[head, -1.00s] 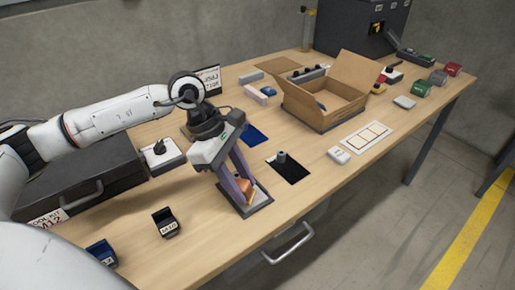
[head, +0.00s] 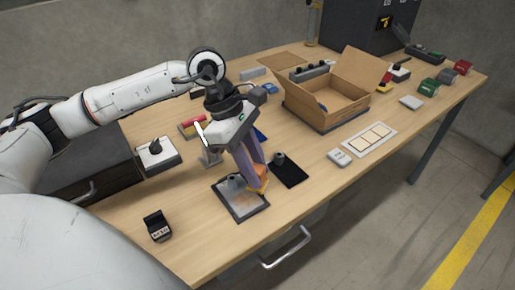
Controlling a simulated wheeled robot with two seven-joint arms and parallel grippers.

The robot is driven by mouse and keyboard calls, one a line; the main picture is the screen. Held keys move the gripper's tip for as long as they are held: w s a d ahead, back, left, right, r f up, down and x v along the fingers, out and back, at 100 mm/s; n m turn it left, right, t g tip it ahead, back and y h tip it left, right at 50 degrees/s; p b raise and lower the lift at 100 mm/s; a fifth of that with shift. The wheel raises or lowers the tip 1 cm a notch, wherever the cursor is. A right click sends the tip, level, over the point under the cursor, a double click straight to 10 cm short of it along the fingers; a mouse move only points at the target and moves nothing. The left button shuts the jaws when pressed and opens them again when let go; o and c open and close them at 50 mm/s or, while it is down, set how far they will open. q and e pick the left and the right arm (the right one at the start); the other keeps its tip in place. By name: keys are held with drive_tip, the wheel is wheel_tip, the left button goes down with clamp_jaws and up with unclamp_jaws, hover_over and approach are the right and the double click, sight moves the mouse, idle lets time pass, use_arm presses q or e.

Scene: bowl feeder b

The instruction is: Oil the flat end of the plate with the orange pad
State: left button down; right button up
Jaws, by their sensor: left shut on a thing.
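My left gripper (head: 258,176) comes down from above with its purple fingers shut on the orange pad (head: 261,186). The pad is low over the right end of a grey plate (head: 243,206) with a dark border, which lies flat on the bench. I cannot tell whether the pad touches the plate. A short grey cylinder (head: 234,183) stands at the plate's far left part. The fingers hide part of the pad and of the plate's far right corner. My right gripper is not in view.
A black mat (head: 293,175) with a grey cylindrical piece (head: 279,159) lies just right of the plate. An open cardboard box (head: 322,118) stands behind it. A small black holder (head: 157,227) is front left. The bench front edge runs close by the plate.

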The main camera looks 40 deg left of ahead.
sight(262, 169)
use_arm(q)
drive_tip(key=shift+r+p, duration=0.95)
drive_tip(key=shift+r, duration=1.1)
